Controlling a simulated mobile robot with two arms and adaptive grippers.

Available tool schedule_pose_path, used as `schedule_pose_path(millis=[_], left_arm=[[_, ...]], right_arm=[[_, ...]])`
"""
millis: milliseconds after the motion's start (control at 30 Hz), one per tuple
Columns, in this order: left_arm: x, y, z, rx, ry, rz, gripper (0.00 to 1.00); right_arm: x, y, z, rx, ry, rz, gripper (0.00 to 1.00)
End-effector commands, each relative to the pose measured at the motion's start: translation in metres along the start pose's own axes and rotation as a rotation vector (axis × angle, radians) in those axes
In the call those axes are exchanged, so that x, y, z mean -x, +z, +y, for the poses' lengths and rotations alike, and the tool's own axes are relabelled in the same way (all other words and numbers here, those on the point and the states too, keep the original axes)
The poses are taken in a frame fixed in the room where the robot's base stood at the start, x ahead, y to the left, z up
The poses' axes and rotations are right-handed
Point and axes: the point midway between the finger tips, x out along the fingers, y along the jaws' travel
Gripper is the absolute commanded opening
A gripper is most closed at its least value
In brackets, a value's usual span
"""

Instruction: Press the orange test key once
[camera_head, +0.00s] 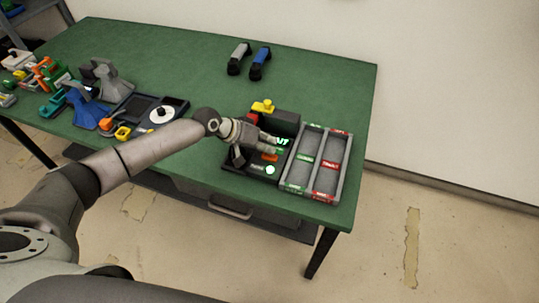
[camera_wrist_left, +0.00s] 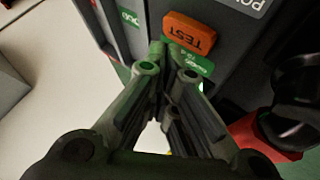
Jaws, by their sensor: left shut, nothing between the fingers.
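The orange test key (camera_head: 269,157) sits on a dark test unit (camera_head: 236,167) near the front edge of the table. In the left wrist view the orange key (camera_wrist_left: 190,32) carries the word TEST, with a green label (camera_wrist_left: 190,60) just beside it. My left gripper (camera_head: 279,146) is over the unit close to the key, shut and empty. In the left wrist view its fingertips (camera_wrist_left: 164,50) come together right beside the key's edge. I cannot tell whether they touch the unit. My right gripper is not in view.
A grey tray (camera_head: 303,157) with green and red labels stands right of the unit. A yellow part (camera_head: 263,106) is behind it. A grey handset (camera_head: 239,57) and a blue handset (camera_head: 261,62) lie at the back. Several coloured devices crowd the table's left. The back right is clear.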

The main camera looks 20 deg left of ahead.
Motion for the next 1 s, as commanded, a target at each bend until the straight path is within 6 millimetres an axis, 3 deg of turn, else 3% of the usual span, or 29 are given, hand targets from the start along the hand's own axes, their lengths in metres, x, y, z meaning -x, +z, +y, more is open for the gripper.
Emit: schedule_pose_path(millis=[500,1000], left_arm=[[0.034,-0.025,0.025,0.000,0.001,0.000,0.00],[0.034,-0.025,0.025,0.000,0.000,0.000,0.00]], right_arm=[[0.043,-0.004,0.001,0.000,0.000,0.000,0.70],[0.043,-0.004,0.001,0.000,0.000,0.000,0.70]])
